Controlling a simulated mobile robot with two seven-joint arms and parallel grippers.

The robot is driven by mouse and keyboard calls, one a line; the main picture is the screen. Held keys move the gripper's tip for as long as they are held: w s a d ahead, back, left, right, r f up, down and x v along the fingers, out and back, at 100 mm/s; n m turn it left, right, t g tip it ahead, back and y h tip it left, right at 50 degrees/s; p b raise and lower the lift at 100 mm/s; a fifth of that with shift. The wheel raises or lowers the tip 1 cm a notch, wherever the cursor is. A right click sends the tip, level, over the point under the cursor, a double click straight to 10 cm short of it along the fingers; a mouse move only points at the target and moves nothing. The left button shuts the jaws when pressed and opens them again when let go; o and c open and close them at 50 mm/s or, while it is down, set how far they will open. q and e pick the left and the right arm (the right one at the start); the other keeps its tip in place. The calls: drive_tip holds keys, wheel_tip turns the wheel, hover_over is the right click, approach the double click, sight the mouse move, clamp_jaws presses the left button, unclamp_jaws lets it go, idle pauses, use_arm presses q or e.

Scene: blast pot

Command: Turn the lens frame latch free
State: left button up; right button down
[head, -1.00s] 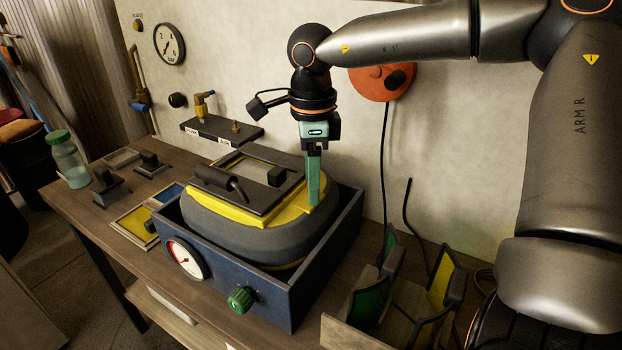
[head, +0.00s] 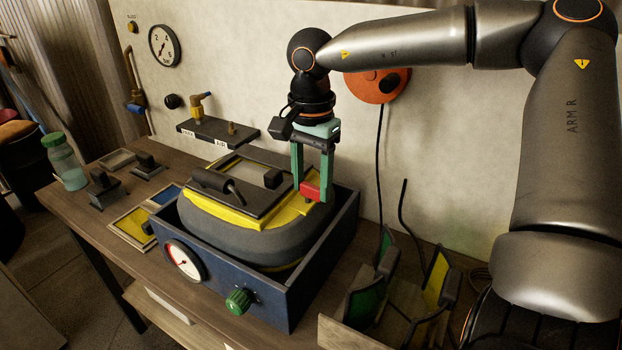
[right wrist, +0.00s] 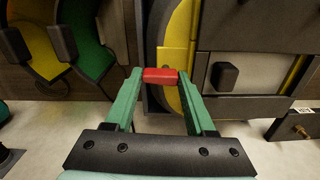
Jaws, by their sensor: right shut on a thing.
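The lens frame (head: 238,174) is a dark frame with a pale pane, lying on the yellow and grey helmet (head: 260,238) in the blue box. The red latch (head: 311,191) sits at the frame's right end on the yellow face. My right gripper (head: 312,196) points down with its green fingers on either side of the latch, shut on it. In the right wrist view the red latch (right wrist: 160,75) spans between the two fingertips, beside the frame (right wrist: 258,77). The latch's pivot is hidden. My left gripper is not in view.
The blue box (head: 225,293) has a gauge and a green knob (head: 238,301) in front. A rack (head: 375,338) with coloured lenses stands at right. A dark shelf with brass fittings (head: 218,133) is on the wall behind.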

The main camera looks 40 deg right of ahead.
drive_tip(key=shift+n, duration=0.6)
drive_tip(key=shift+c, duration=1.2)
unclamp_jaws()
